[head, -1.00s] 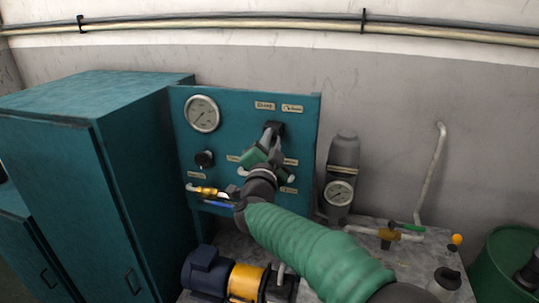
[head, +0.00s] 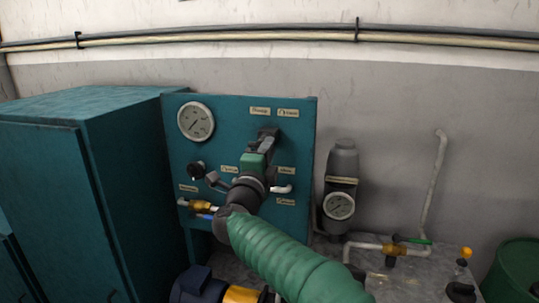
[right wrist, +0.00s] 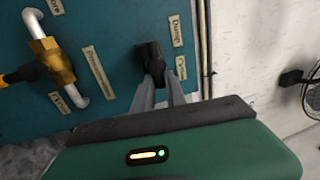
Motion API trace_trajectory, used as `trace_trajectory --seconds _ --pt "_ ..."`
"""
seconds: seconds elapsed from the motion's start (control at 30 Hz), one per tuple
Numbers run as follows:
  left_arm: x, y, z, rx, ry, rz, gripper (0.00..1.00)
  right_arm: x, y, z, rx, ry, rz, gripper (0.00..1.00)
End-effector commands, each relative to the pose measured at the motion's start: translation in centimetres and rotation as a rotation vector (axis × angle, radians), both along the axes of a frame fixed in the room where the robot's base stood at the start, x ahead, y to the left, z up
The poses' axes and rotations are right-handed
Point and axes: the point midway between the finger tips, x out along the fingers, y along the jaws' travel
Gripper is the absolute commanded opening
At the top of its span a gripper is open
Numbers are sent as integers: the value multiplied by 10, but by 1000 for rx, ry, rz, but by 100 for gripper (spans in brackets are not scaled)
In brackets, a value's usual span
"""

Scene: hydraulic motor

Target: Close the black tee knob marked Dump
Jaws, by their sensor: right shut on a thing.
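The black tee knob (right wrist: 152,62) sits on the teal panel beside the label that reads Dump (right wrist: 176,30) in the right wrist view. My right gripper (right wrist: 158,85) has its two grey fingers closed around the knob, hiding part of it. In the head view my right gripper (head: 266,137) meets the panel below two small labels in its upper right part. The knob is mostly hidden there by the fingers and green gripper body. My left gripper is not in view.
The teal panel (head: 230,115) carries a round gauge (head: 196,121), another black knob (head: 196,170) and a brass valve (head: 201,206). A teal cabinet (head: 50,180) stands left. A grey cylinder with a gauge (head: 340,205) stands right. Pipes and a motor sit below on the bench.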

Motion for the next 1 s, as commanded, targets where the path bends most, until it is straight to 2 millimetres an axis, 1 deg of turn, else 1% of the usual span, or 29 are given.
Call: trace_trajectory --seconds 0.03,0.57,0.6,0.77,1.0 --pt "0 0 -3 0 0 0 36 1 6 -11 10 16 12 0" --pt "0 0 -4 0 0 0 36 1 6 -11 32 9 11 0" --pt "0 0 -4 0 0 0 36 1 6 -11 31 9 12 20" --pt "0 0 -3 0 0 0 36 1 6 -8 30 5 11 41" --pt "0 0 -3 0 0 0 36 0 3 -4 29 -2 6 41"
